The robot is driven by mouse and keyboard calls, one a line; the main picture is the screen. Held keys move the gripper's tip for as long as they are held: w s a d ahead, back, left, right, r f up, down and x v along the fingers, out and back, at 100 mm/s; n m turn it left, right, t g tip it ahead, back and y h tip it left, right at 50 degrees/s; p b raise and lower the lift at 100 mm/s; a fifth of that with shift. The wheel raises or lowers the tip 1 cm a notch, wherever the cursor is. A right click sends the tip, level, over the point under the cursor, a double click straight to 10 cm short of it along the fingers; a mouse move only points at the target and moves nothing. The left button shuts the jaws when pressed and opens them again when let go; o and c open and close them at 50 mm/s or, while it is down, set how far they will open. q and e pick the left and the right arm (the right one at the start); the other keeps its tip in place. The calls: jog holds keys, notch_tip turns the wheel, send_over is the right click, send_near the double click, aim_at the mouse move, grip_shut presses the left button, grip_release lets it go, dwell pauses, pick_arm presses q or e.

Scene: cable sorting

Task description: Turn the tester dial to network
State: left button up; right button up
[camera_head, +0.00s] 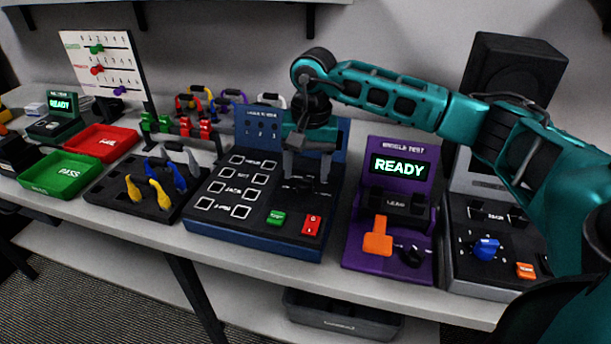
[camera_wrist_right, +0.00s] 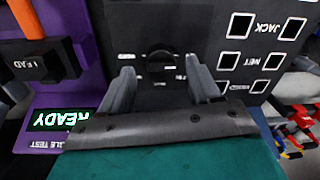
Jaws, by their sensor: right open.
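The tester is a dark blue console (camera_head: 228,200) with white-framed sockets, a green button (camera_head: 276,217) and a red button (camera_head: 311,225). Its dark top panel also fills the middle of the right wrist view (camera_wrist_right: 195,25). The dial (camera_wrist_right: 160,62) is a black round knob with small white labels around it, too small to read. In the head view, the fingers cover most of the dial area. My right gripper (camera_head: 308,176) points down over the console, open, with one finger on each side of the dial. I cannot tell whether the fingers touch it. My left gripper is out of view.
A purple tester (camera_head: 358,250) reading READY stands to the right, with a grey device (camera_head: 484,289) beyond it. A dark tray (camera_head: 107,196) of cables, a green bin (camera_head: 62,186) and a red bin (camera_head: 100,150) lie left. Coloured cables hang behind.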

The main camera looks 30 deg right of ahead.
aim_at(305, 184)
jog(key=shift+a+f, duration=0.1)
jog(key=shift+f, duration=1.25)
jog(key=shift+c, duration=0.2)
jog(key=c, duration=1)
jog(key=shift+o, duration=0.2)
